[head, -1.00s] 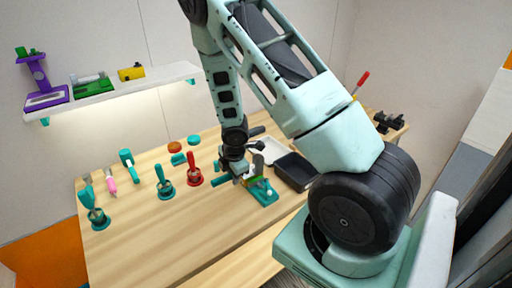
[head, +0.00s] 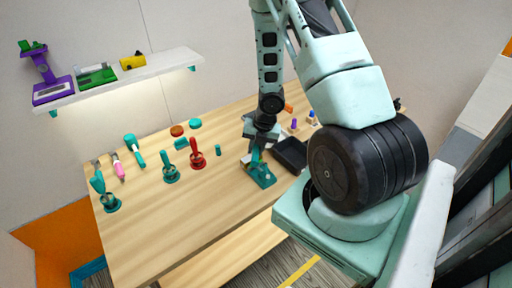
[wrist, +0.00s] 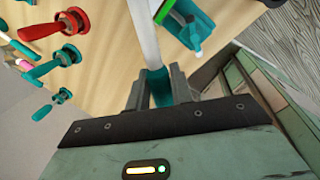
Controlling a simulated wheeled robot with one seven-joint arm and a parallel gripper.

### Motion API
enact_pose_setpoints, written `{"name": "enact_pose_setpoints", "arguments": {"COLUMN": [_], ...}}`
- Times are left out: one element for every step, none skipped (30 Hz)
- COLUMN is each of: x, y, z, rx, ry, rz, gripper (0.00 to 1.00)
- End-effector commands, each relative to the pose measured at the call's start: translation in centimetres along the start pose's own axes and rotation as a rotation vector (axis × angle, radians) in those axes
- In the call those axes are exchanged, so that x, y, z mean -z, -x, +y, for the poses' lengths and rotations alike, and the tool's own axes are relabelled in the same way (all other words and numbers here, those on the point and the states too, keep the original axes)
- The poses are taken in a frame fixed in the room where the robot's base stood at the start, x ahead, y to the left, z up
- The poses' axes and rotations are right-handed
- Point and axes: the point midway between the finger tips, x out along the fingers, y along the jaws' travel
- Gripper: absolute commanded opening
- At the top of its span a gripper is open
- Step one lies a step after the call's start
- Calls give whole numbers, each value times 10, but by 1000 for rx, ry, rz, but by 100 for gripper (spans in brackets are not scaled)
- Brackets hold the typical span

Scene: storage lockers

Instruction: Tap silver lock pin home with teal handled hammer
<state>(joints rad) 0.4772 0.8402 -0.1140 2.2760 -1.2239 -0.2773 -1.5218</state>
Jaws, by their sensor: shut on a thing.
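My gripper (wrist: 160,92) is shut on the teal handle (wrist: 158,88) of a tool. A pale straight shaft (wrist: 148,35) runs from it out of the top of the wrist view. It fits the teal-handled hammer, but its head is not clear in either view. In the head view my gripper (head: 258,148) is just above a teal fixture (head: 262,177) on the table. The fixture also shows in the wrist view (wrist: 208,28), with a bright green bar, right of the shaft. I cannot clearly make out the silver lock pin; contact with the hammer cannot be told.
A black tray (head: 291,155) lies right of the fixture. Teal and red ringed stands (head: 197,160) and loose tools stand at the left of the wooden table (head: 190,215). A shelf (head: 150,73) is on the wall. The table front, left of the fixture, is clear.

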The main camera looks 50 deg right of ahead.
Motion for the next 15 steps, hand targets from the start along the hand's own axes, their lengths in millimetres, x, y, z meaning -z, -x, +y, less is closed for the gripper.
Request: {"name": "enact_pose_setpoints", "arguments": {"x": [0,0,0,0,0,0,1,1,1,1,1,2,2,2,2], "y": [0,0,-1,-1,-1,-2,-2,-2,-5,-8,-12,-16,-20,-23,-28], "z": [0,0,0,0,0,0,0,1,0,-1,-2,-3,-4,-5,-6], "rx": [-1,-1,-2,-2,-3,-4,-5,-6,-6,-6,-5,-5,-5,-5,-5], "ry": [0,0,0,0,0,0,1,1,0,0,0,0,0,0,-1], "rz": [-2,-3,-5,-7,-9,-12,-15,-18,-19,-18,-18,-18,-18,-18,-18], "gripper": [0,0,0,0,0,0,0,0,0,0,0,0,0,0,0]}}
